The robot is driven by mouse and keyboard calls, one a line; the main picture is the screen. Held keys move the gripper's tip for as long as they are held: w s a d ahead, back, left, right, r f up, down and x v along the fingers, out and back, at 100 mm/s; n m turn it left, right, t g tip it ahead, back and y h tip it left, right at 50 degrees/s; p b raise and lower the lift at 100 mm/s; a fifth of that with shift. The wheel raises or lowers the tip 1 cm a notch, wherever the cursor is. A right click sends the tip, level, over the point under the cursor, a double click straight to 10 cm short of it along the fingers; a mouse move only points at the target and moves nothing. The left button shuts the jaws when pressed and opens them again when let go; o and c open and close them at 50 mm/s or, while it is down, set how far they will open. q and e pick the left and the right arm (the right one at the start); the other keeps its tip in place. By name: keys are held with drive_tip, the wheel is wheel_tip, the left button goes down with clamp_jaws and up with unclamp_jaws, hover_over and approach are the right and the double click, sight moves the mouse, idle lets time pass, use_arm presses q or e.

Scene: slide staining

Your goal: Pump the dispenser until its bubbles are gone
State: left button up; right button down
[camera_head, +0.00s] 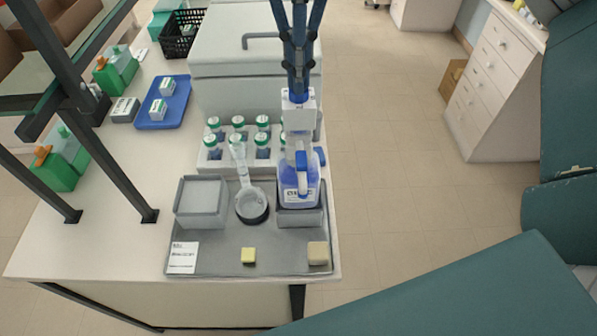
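The dispenser (299,185) is a bottle with blue liquid and a white pump head (298,118). It stands upright in a grey holder at the right of the grey tray (215,258). My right gripper (298,92) reaches down from the top of the view, its dark blue fingers close together at the top of the pump head. It looks shut on that top part. Bubbles are too small to tell. My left gripper is out of view.
Green-capped bottles (238,136) stand in a rack behind the tray. A blue tray (179,112) and dark shelf frame are at left.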

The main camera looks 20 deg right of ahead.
drive_tip(key=shift+f, duration=0.2)
idle(0.6)
drive_tip(key=shift+r+p, duration=1.7)
drive_tip(key=shift+r, duration=1.05)
drive_tip(key=shift+r, duration=0.1)
wheel_tip(320, 180, up, 5)
drive_tip(key=p, duration=0.3)
drive_tip(key=shift+p, duration=0.35)
drive_tip(key=shift+f, duration=0.2)
